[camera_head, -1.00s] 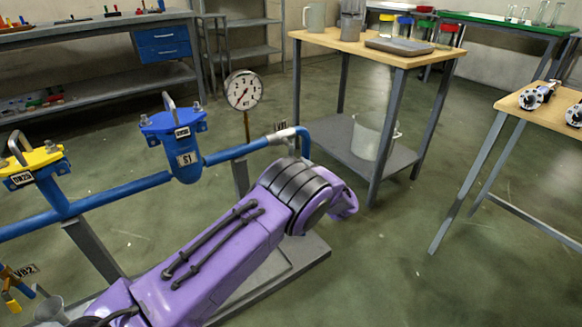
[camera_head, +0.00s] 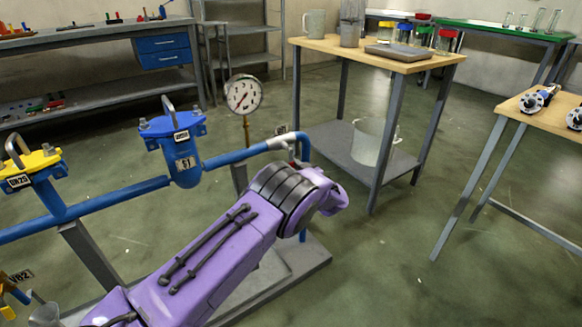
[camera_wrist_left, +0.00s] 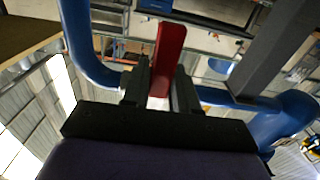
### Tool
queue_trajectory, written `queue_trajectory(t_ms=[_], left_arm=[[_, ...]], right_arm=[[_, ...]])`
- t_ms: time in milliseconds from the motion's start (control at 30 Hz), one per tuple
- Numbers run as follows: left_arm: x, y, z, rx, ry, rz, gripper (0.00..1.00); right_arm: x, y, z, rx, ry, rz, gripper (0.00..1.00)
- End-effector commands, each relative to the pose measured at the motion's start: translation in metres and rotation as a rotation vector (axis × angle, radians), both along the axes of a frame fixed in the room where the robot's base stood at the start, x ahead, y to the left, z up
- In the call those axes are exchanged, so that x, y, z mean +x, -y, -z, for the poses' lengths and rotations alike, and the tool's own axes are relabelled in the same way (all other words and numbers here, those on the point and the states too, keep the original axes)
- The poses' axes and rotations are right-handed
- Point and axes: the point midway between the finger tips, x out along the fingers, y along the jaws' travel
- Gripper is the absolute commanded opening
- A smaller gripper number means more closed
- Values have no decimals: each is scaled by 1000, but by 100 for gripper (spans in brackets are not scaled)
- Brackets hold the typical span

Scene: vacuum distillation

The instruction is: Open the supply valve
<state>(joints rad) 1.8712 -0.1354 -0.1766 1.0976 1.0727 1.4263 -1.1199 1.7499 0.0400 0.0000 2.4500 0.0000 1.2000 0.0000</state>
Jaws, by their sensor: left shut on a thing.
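In the left wrist view, a flat red handle (camera_wrist_left: 167,55) stands between the two dark fingers of my left gripper (camera_wrist_left: 159,85), which is shut on it. Blue pipe (camera_wrist_left: 88,45) bends beside it. In the head view, my purple left arm (camera_head: 225,255) reaches to the right end of the blue pipe run (camera_head: 120,195). The arm hides most of the valve there, and the gripper's fingers cannot be made out. A small tag (camera_head: 282,130) sits above the pipe there, its text too small to read. My right gripper is in neither view.
A pressure gauge (camera_head: 243,95) stands on the pipe left of the arm. A blue-capped filter (camera_head: 177,145) and a yellow-capped one (camera_head: 32,165) sit farther left. A wooden-topped table (camera_head: 335,43) stands behind, with a bucket (camera_head: 372,140) on its lower shelf.

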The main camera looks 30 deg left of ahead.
Motion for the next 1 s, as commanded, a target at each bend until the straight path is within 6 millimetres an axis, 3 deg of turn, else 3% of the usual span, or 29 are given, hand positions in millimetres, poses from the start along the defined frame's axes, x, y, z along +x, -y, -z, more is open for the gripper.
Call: queue_trajectory(t_ms=[367,1000], left_arm=[[11,5,2,-83,195,-2,0],[39,17,-16,-315,755,-2,0]], right_arm=[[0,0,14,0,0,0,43],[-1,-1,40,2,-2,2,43]])
